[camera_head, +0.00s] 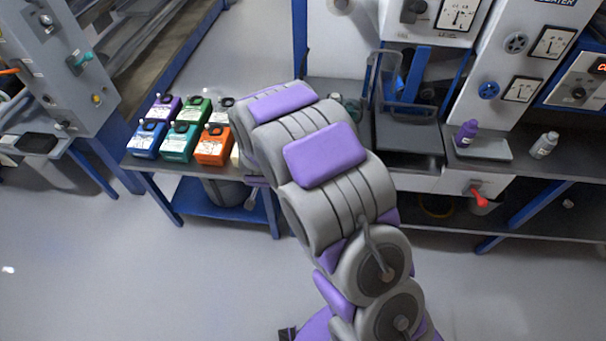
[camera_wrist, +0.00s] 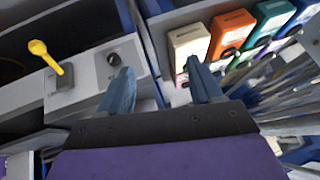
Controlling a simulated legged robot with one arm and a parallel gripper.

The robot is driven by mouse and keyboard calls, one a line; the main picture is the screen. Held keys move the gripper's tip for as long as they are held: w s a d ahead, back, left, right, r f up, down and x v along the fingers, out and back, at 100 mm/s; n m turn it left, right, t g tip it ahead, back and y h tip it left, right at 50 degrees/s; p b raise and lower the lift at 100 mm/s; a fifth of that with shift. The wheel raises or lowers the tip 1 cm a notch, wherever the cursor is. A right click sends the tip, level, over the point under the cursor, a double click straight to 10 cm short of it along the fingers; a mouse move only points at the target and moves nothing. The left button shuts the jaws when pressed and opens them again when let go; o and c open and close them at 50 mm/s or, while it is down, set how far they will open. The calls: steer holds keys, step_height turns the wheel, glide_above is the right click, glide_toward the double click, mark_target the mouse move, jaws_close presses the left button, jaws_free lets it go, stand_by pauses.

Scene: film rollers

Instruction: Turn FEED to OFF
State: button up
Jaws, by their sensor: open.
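I cannot read a FEED or OFF label in either view. In the wrist view, my gripper (camera_wrist: 160,88) is open, its two blue-grey fingers apart with nothing between them. A black knob (camera_wrist: 113,60) on a light grey panel (camera_wrist: 84,80) lies beyond the left finger; I see no contact. A yellow lever (camera_wrist: 45,56) sticks out of the same panel further left. In the head view, my arm hides my gripper and the area around it.
Coloured boxes stand on the bench, including an orange one (camera_head: 213,146), which also shows in the wrist view (camera_wrist: 232,32). A red lever (camera_head: 478,196) sits under the right bench. A purple bottle (camera_head: 466,133) stands above it. The left cabinet (camera_head: 62,60) carries knobs.

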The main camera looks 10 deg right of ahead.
steer(key=w+a+f+t+h, duration=0.1)
steer(key=w+f+t+h, duration=0.15)
steer(key=f, duration=0.55)
steer(key=s+d+f+n+t+h+p, duration=0.1)
steer(key=s+d+f+t+h, duration=0.1)
steer(key=s+d+f+t, duration=0.3)
steer(key=s+d+f+n+t+h+p, duration=0.1)
steer(key=s+d+f+t+h, duration=0.15)
steer(key=d+f, duration=0.35)
steer(key=a+b+x, duration=0.2)
steer(key=x, duration=1.5)
steer(key=shift+w+t+y+b, duration=0.3)
steer(key=shift+w+y+b, duration=0.1)
steer(key=shift+w, duration=0.15)
steer(key=shift+d, duration=0.15)
steer(key=shift+c, duration=1.1)
steer(key=shift+a, duration=0.4)
steer(key=c, duration=0.6)
steer(key=shift+d, duration=0.1)
steer(key=shift+c, duration=1.2)
